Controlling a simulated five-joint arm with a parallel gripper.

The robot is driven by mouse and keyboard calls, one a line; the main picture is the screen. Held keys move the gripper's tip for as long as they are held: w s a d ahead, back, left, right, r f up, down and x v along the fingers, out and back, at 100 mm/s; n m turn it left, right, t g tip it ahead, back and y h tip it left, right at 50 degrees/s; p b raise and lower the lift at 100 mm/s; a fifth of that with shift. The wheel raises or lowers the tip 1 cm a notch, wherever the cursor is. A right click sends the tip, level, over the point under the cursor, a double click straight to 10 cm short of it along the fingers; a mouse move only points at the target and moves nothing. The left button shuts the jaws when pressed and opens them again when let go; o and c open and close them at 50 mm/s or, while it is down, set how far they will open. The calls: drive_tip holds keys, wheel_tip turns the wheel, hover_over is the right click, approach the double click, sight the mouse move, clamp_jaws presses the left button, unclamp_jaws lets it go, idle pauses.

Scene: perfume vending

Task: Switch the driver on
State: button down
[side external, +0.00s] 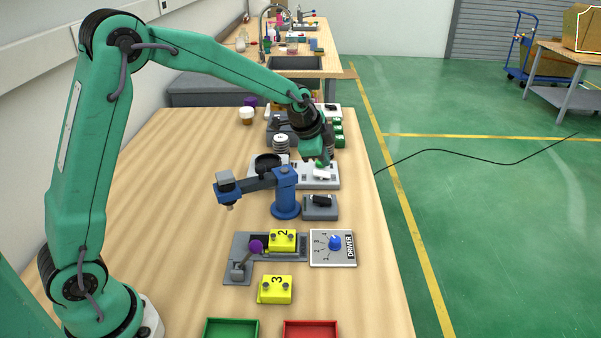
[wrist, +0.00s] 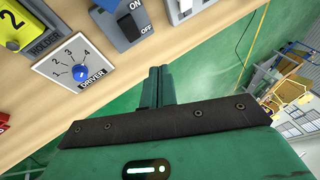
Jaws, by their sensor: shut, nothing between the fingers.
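The driver panel (side external: 346,255) is a white plate with a blue knob (side external: 335,242) and a numbered dial; the panel also shows in the wrist view (wrist: 60,77). A grey switch box with a black rocker (side external: 320,201) stands behind it, beside the blue arm device. In the wrist view this rocker (wrist: 130,26) has ON and OFF marks; I cannot tell which side is pressed. My gripper (side external: 327,158) is shut and empty, farther back than the rocker. In the wrist view my gripper (wrist: 159,70) lies to the lower right of the rocker, apart from it.
A blue arm device (side external: 285,192) stands left of the rocker. Yellow blocks (side external: 275,289) marked 2 and 3 are in front, with green (side external: 232,329) and red trays (side external: 310,330) nearer. The table's right edge is close to the rocker and panel.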

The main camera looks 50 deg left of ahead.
drive_tip(key=shift+w+f, duration=0.35)
drive_tip(key=shift+f, duration=0.05)
approach(316, 199)
drive_tip(key=shift+w+d+f, duration=0.1)
drive_tip(key=shift+w+f, duration=2.05)
drive_tip(key=shift+w, duration=0.2)
drive_tip(key=shift+s+f, duration=0.15)
drive_tip(key=shift+f, duration=0.65)
idle(2.0)
drive_tip(key=shift+r, duration=0.15)
drive_tip(key=shift+r, duration=0.7)
drive_tip(key=shift+w+d+r, duration=0.1)
drive_tip(key=shift+w+r, duration=0.05)
drive_tip(key=shift+r, duration=0.65)
drive_tip(key=shift+w+d+r, duration=0.15)
drive_tip(key=shift+w+r, duration=0.05)
drive_tip(key=shift+r, duration=0.6)
drive_tip(key=shift+w+d+r, duration=0.1)
drive_tip(key=shift+w+r, duration=0.05)
drive_tip(key=shift+r, duration=0.7)
